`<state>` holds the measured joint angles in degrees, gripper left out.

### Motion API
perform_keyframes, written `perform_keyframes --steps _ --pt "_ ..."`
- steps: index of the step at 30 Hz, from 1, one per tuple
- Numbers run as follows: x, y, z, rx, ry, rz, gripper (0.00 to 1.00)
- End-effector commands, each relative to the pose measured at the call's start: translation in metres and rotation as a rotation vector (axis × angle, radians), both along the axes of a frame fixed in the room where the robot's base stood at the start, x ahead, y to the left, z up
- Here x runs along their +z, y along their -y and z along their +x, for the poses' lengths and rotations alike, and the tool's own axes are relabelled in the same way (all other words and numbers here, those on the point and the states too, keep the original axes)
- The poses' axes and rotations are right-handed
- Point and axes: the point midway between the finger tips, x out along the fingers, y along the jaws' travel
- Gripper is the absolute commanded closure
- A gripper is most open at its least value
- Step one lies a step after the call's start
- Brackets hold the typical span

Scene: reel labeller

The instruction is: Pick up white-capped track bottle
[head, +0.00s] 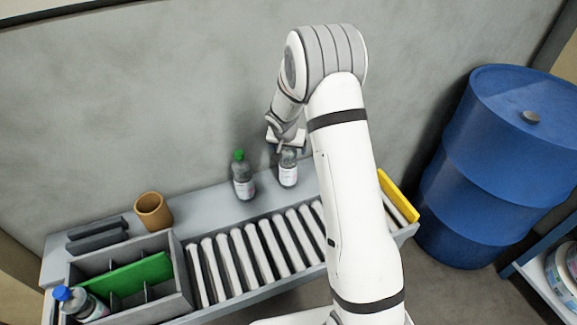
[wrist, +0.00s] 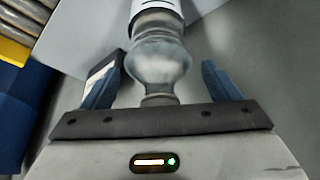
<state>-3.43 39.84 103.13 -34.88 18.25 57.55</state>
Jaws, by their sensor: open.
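The white-capped track bottle (head: 288,170) is a clear grey bottle with a white label. It stands upright on the ledge behind the roller track in the head view. In the wrist view the bottle (wrist: 158,62) runs up from the palm, between the two blue fingers. My gripper (head: 284,147) is at the bottle's top in the head view. In the wrist view my gripper (wrist: 165,82) is open, one finger on each side of the bottle, with a clear gap at the right finger. The cap is mostly hidden at the palm, so its colour cannot be told.
A green-capped bottle (head: 243,176) stands close to the left. A brown cup (head: 153,211) is further left. The roller track (head: 262,250) is bare. A blue barrel (head: 500,170) stands right.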

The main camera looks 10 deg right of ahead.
Motion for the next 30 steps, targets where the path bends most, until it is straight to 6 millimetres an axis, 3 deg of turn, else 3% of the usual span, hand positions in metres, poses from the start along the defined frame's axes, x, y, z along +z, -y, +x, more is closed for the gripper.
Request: perform_keyframes --steps 6,30 --pt "0.0 -0.0002 0.0003 0.0 0.001 0.0 0.18" --pt "0.0001 -0.0013 0.0 0.002 0.0 0.0 0.84"
